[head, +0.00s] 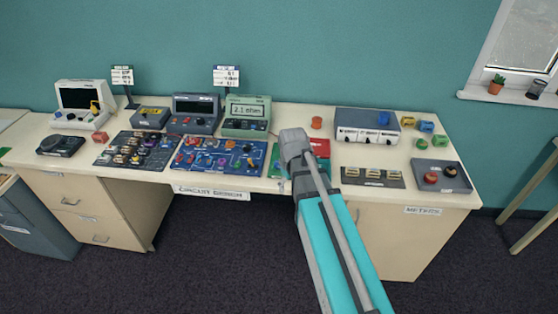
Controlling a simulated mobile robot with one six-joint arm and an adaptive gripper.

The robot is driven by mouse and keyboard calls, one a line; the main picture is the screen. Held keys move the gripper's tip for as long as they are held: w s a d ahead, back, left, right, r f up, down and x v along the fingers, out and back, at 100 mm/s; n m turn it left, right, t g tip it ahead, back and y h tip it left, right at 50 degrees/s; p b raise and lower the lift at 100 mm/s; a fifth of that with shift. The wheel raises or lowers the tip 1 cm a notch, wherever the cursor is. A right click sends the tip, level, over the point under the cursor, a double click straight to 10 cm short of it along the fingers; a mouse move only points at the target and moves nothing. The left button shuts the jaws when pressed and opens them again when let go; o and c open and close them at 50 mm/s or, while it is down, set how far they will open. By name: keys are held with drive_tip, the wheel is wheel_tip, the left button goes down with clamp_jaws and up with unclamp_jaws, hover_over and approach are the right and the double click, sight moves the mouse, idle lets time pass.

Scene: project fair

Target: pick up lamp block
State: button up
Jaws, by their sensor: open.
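I cannot tell for sure which thing is the lamp block. Small coloured blocks stand at the back right of the bench: a yellow one (408,121), a blue-topped one (426,126) and a green-topped one (440,140). A red block (99,137) sits at the left, between the white instrument and the dark component board. My arm reaches up over the middle of the bench and ends in view at a grey joint. My gripper is not visible in the head view. The arm hides part of the bench behind it.
The bench (325,190) is crowded. A blue circuit board (217,158), a dark component board (137,150) and meters (246,117) fill its left half. A drawer unit (366,125), a dark mat (372,178) and a grey tray (422,164) with round parts stand right.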

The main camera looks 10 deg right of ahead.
drive_tip(key=w+r+n+p, duration=0.1)
drive_tip(key=w+n, duration=0.4)
drive_tip(key=w, duration=0.5)
drive_tip(key=w+d+r+n+p, duration=0.1)
drive_tip(key=w+r+n+p, duration=0.1)
drive_tip(key=w+n, duration=0.4)
drive_tip(key=w+r, duration=0.1)
drive_tip(key=w, duration=0.4)
drive_tip(key=shift+d+p, duration=0.2)
drive_tip(key=shift+p, duration=0.1)
drive_tip(key=shift+f, duration=0.15)
wheel_tip(320, 180, down, 8)
drive_tip(key=b, duration=0.8)
drive_tip(key=shift+f+b, duration=0.2)
drive_tip(key=shift+b, duration=0.1)
drive_tip(key=shift+f, duration=0.1)
drive_tip(key=shift+w+a+f+b, duration=0.1)
drive_tip(key=shift+f+b, duration=1.15)
drive_tip(key=shift+b, duration=0.05)
drive_tip(key=shift+a+f+b, duration=0.1)
drive_tip(key=shift+f+b, duration=1.15)
drive_tip(key=shift+b, duration=0.05)
drive_tip(key=shift+r, duration=0.1)
clamp_jaws()
